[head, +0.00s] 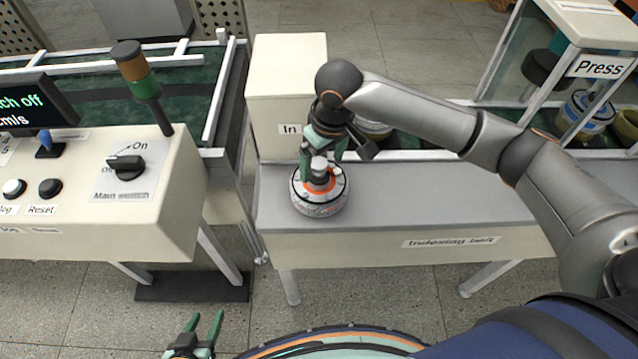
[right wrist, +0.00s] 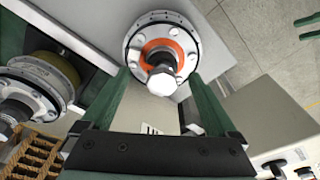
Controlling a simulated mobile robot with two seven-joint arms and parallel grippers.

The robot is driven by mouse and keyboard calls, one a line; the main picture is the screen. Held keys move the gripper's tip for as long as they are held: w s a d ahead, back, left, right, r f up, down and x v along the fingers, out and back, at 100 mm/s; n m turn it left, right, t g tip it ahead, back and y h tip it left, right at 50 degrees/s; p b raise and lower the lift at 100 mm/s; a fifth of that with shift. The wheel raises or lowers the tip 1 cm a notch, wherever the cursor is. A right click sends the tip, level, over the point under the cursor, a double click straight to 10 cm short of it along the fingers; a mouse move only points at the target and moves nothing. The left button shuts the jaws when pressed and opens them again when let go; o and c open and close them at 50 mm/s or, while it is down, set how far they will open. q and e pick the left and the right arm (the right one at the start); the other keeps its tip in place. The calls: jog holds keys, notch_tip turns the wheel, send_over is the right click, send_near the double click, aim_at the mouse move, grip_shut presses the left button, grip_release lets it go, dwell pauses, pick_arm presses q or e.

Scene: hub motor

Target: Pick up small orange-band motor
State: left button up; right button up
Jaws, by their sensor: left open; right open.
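The small orange-band motor (head: 322,204) stands upright on the grey top of the indexing belt, near its left end. In the right wrist view its round white face with an orange ring (right wrist: 167,50) and a central shaft with a pale tip are seen from above. My right gripper (head: 321,168) is right over the motor, its green fingers open on either side of the shaft. In the right wrist view the fingers (right wrist: 158,95) are spread, with the shaft end between them. Whether they touch it I cannot tell. My left gripper (head: 205,328) is open and empty, low in front, away from the belt.
The indexing belt's bench (head: 430,218) is clear to the right. An "In" box (head: 287,85) stands behind the motor. Another motor with a yellowish band (right wrist: 45,85) is close by. The control console (head: 90,200) is at left, the press (head: 590,30) at right.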

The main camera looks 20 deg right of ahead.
aim_at(319, 179)
jog(key=f, duration=0.3)
jog(key=shift+w+a+f, duration=0.3)
jog(key=shift+f, duration=0.05)
grip_shut()
dwell(0.4)
jog(key=shift+w+r, duration=0.15)
jog(key=shift+r, duration=0.05)
